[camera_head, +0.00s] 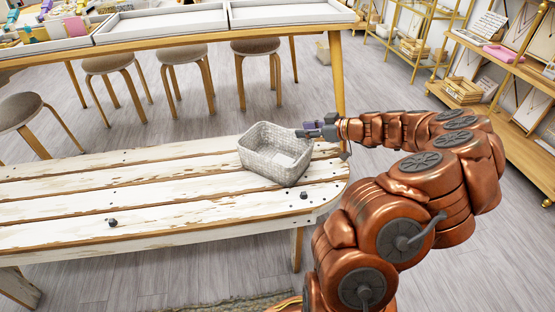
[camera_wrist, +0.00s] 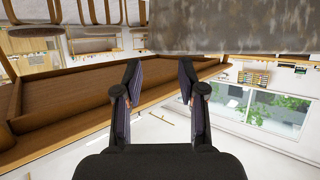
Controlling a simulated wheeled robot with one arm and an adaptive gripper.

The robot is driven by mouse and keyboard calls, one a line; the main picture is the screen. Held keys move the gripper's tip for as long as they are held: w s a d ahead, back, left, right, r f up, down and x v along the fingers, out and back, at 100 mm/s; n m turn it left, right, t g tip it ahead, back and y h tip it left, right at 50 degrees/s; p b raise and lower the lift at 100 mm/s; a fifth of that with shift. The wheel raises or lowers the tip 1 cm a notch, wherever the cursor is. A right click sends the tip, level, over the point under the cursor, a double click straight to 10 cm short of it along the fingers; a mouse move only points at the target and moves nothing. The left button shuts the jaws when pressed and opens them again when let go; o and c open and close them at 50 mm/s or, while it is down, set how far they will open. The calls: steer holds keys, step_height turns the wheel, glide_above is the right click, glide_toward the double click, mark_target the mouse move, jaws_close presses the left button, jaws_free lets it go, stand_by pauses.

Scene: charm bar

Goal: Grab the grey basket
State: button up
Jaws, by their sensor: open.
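The grey basket (camera_head: 263,164) is a woven, open-topped rectangular basket. It stands upright near the right end of a worn white plank bench, with a pale label-like patch visible inside. My gripper (camera_head: 303,133) reaches in from the right and sits at the basket's right rim, about rim height. I cannot tell whether it touches the rim. In the wrist view my gripper (camera_wrist: 160,72) has two dark fingers spread apart with nothing between them. A mottled grey surface fills the top right of that view; I cannot tell whether it is the basket.
The plank bench (camera_head: 150,192) is otherwise mostly clear, with small dark knobs (camera_head: 112,222) on it. Several round stools (camera_head: 182,54) stand behind it, under a long table with white trays (camera_head: 160,22). Wooden shelves (camera_head: 505,62) stand at the right.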

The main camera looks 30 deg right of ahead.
mark_target(290, 131)
steer(key=x, duration=0.2)
steer(key=b+x, duration=0.1)
steer(key=x, duration=0.3)
steer(key=shift+d+f+b, duration=0.3)
steer(key=shift+b, duration=0.05)
steer(key=shift+w+a, duration=0.2)
steer(key=shift+w, duration=0.1)
steer(key=shift+c, duration=0.3)
steer(key=shift+f, duration=0.1)
jaws_close()
